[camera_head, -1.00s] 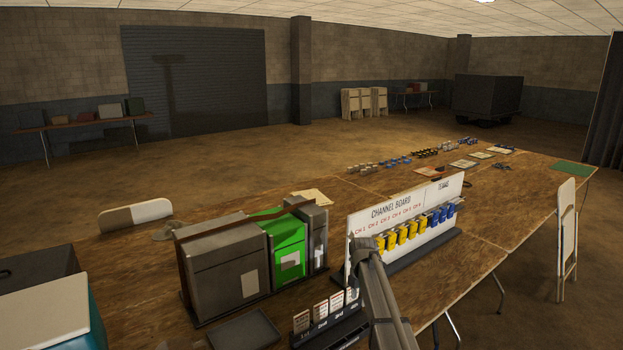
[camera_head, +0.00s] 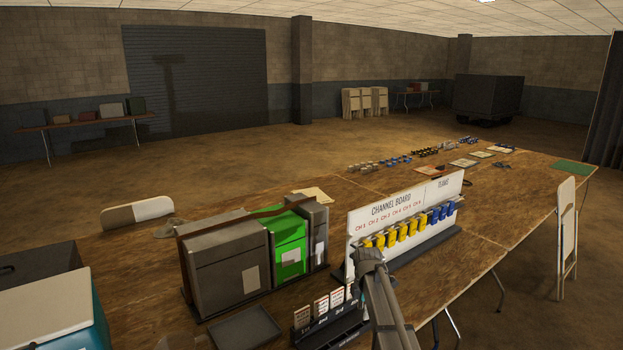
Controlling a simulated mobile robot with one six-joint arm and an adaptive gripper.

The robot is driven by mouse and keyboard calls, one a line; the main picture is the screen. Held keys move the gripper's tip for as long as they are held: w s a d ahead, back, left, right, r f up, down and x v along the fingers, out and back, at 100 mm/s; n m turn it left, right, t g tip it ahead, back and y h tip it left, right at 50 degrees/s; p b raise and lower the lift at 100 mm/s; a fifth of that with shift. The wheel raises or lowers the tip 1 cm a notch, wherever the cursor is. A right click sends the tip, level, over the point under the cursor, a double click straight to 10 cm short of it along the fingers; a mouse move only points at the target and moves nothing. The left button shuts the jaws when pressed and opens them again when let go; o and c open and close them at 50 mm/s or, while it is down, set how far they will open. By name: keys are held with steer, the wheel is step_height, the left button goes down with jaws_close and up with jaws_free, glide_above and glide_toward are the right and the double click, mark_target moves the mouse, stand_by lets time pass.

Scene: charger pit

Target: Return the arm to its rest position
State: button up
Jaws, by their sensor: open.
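My arm (camera_head: 389,307) rises from the bottom edge, right of centre. Its far visible end is a grey joint in front of the lower left part of the channel board (camera_head: 399,208). I cannot make out gripper fingers; my gripper is not in view. The arm covers part of the board's base and the right end of the card rack (camera_head: 333,328). Nothing is seen held by the arm.
Yellow and blue tags hang on the board. Grey cases (camera_head: 228,265) and a green case (camera_head: 289,245) stand left of it. A dark tray (camera_head: 246,328) lies in front. A teal box (camera_head: 97,322) is lower left. A folding chair (camera_head: 567,225) stands right.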

steer(key=s+f+m+b, duration=0.2)
steer(key=s+f+m, duration=0.1)
steer(key=s+m, duration=1.7)
steer(key=shift+s+d+m+b, duration=0.3)
steer(key=shift+s+d+b, duration=0.15)
steer(key=shift+s, duration=1.4)
